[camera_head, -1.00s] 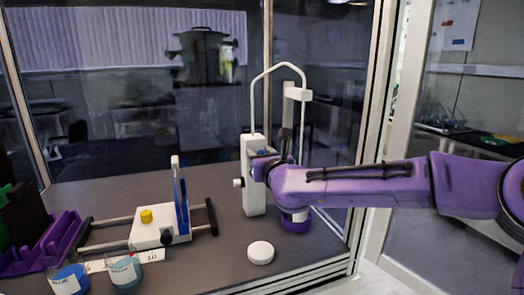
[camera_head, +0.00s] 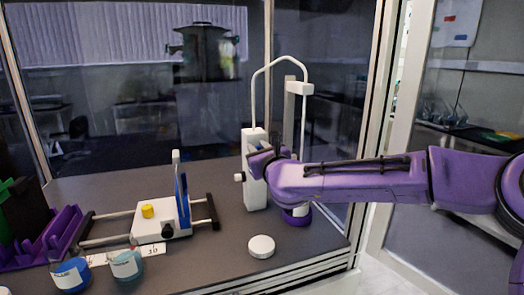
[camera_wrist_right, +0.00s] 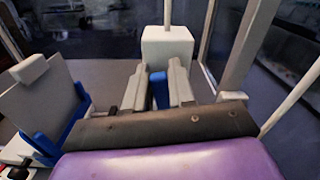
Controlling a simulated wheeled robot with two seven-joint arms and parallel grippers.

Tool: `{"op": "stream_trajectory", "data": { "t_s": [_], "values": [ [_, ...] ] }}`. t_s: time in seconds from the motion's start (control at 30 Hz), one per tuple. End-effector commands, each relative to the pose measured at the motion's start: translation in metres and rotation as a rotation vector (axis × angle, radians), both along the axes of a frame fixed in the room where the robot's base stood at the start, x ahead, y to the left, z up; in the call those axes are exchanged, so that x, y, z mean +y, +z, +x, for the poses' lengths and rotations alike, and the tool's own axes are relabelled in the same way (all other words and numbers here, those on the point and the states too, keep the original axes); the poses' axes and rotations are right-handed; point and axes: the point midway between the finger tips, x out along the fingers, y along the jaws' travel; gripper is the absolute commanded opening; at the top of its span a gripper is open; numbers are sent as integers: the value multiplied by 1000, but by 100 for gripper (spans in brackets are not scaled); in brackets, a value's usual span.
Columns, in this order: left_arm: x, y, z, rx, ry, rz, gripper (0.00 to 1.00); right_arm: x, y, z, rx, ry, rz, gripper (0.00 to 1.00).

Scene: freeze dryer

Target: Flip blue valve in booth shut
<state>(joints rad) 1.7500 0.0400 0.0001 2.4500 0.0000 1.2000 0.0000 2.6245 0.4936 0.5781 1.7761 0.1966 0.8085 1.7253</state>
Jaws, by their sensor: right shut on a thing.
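The white dryer column (camera_head: 254,146) stands upright in the booth, with a bent white tube rising from its top. My right gripper (camera_head: 256,160) reaches it from the right at mid height. In the right wrist view, the blue valve (camera_wrist_right: 159,90) shows between the two fingers of my right gripper (camera_wrist_right: 160,82), in front of the white column block (camera_wrist_right: 167,47). The fingers are shut on it. In the head view my gripper hides the valve. My left gripper is not in view.
A white stand with a blue plate (camera_head: 182,200) and yellow knob is on the left. Two labelled jars (camera_head: 70,275) and a purple rack (camera_head: 62,235) stand at front left. A round white cap (camera_head: 261,247) lies in front of the column. Glass panels and a frame post (camera_head: 375,130) bound the booth.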

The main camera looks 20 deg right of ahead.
Motion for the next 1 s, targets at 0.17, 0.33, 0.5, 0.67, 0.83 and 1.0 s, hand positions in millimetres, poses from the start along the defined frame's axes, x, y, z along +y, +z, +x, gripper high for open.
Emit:
{"op": "stream_trajectory", "data": {
  "t_s": [0.17, 0.33, 0.5, 0.67, 0.83, 1.0],
  "values": [
    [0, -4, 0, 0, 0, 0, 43, 7, -3, 0, -5, 0, -157, 0],
    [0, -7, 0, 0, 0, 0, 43, 14, -6, 0, -12, 0, -320, 0],
    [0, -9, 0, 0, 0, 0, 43, 20, -10, -1, -17, 1, -482, 0],
    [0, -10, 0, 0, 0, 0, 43, 25, -14, -1, -22, 2, -636, 0],
    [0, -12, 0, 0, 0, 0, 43, 29, -20, -1, -27, 1, -798, 0],
    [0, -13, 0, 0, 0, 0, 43, 33, -26, -1, -32, 1, -956, 0]
  ]
}}
